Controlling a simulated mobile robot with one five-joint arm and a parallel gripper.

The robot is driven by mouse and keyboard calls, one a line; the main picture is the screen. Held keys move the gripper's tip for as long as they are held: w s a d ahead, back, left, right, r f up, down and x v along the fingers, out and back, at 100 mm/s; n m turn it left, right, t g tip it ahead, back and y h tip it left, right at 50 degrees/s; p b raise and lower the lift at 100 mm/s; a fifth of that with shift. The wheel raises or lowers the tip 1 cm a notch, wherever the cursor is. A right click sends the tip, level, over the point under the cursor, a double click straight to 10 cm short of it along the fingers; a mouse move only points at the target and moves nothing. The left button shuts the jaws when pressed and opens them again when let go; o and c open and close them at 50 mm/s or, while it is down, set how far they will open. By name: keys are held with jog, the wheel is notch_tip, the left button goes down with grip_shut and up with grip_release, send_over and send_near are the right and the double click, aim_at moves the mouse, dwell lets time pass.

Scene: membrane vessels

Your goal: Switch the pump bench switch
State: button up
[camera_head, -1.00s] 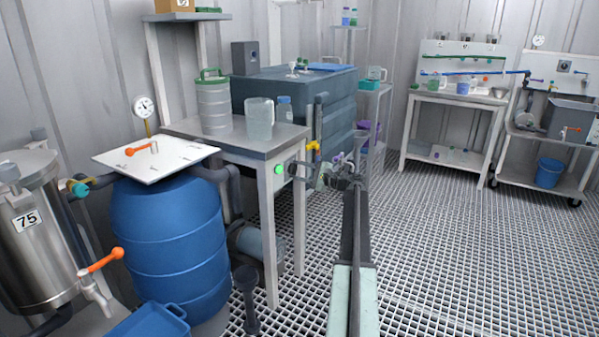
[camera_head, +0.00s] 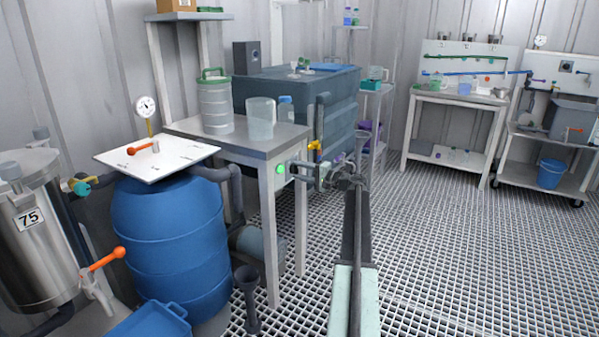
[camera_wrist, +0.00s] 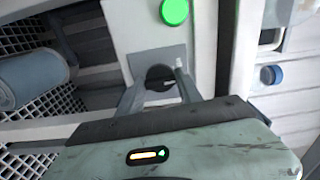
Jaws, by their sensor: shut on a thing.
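The pump bench switch is a dark round knob on a grey plate, set on the pale front frame of the bench (camera_head: 240,140). In the wrist view the switch (camera_wrist: 160,73) sits between my two fingers, just below a lit green round lamp (camera_wrist: 174,11). My gripper (camera_wrist: 158,84) is shut on the switch, with a finger on each side of it. In the head view my gripper (camera_head: 305,171) reaches left to the bench corner, beside the green lamp (camera_head: 280,169). The switch's setting is hard to read.
A jug (camera_head: 261,118) and a green-lidded container (camera_head: 214,105) stand on the bench. A blue barrel (camera_head: 170,245) stands at the left, and a blue-grey tank (camera_head: 285,95) behind the bench. A yellow-handled valve (camera_head: 314,146) is close above my gripper. The grating floor at right is clear.

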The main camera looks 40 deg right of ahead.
jog(key=n, duration=0.5)
jog(key=shift+s+f, duration=0.1)
jog(key=shift+n, duration=0.3)
dwell(0.4)
jog(key=o, duration=1.4)
jog(key=v, duration=0.7)
jog(key=shift+s+d, duration=0.1)
jog(key=shift+s, duration=0.25)
